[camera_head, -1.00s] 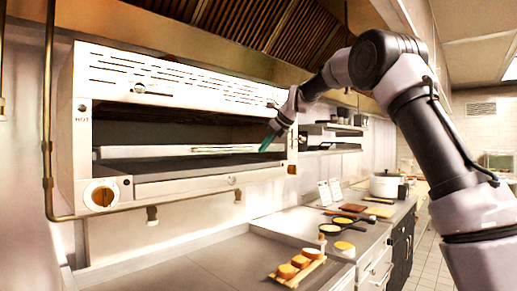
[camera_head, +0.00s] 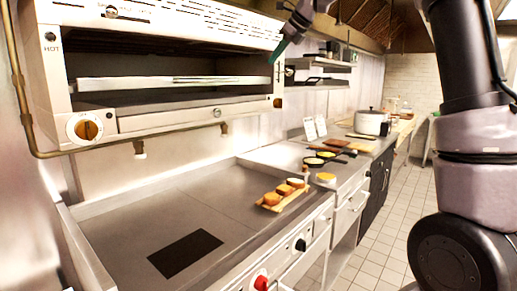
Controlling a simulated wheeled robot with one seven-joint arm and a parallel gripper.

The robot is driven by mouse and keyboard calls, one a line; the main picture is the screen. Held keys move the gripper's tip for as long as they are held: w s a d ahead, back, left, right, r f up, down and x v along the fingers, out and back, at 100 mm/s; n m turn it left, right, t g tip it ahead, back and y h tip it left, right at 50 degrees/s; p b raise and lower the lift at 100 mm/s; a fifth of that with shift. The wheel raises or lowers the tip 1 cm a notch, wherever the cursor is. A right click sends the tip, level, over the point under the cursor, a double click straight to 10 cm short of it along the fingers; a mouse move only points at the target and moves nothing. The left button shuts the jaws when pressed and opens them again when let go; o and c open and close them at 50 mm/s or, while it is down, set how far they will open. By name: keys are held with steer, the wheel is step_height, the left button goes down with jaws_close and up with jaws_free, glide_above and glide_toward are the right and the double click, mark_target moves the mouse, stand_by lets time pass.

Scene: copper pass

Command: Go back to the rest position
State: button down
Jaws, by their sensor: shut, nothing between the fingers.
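My gripper (camera_head: 280,48) shows near the top middle of the head view, its teal fingertips pointing down and left. It is shut and empty, in front of the right end of the wall-mounted grill oven (camera_head: 165,65). My arm (camera_head: 465,70) rises along the right side of the view, and part of it is cut off by the top edge. The oven's open front shows a rack (camera_head: 170,85) inside, with nothing visible on it.
A steel counter (camera_head: 150,215) with a dark plate (camera_head: 185,254) lies below the oven. A wooden board (camera_head: 292,200) holds several browned pieces. Small pans (camera_head: 314,162), a pot (camera_head: 370,122) and shelves (camera_head: 325,62) stand farther back. Tiled floor (camera_head: 385,225) is open at right.

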steer(key=s+d+n+h, duration=0.1)
steer(key=s+d+n, duration=0.5)
steer(key=s+d, duration=0.45)
steer(key=s+d+f+n+h, duration=0.1)
steer(key=s+f+n, duration=0.3)
steer(key=s, duration=0.4)
steer(key=s+d+f+n+t+h, duration=0.1)
steer(key=s+d+f+n, duration=0.3)
steer(key=s, duration=0.5)
steer(key=s+d+f+n+h, duration=0.1)
steer(key=s+d+f+n, duration=0.2)
steer(key=s+f+n, duration=0.3)
steer(key=shift+s+d+f+h, duration=0.2)
steer(key=shift+s+f+h, duration=0.15)
steer(key=shift+s, duration=0.9)
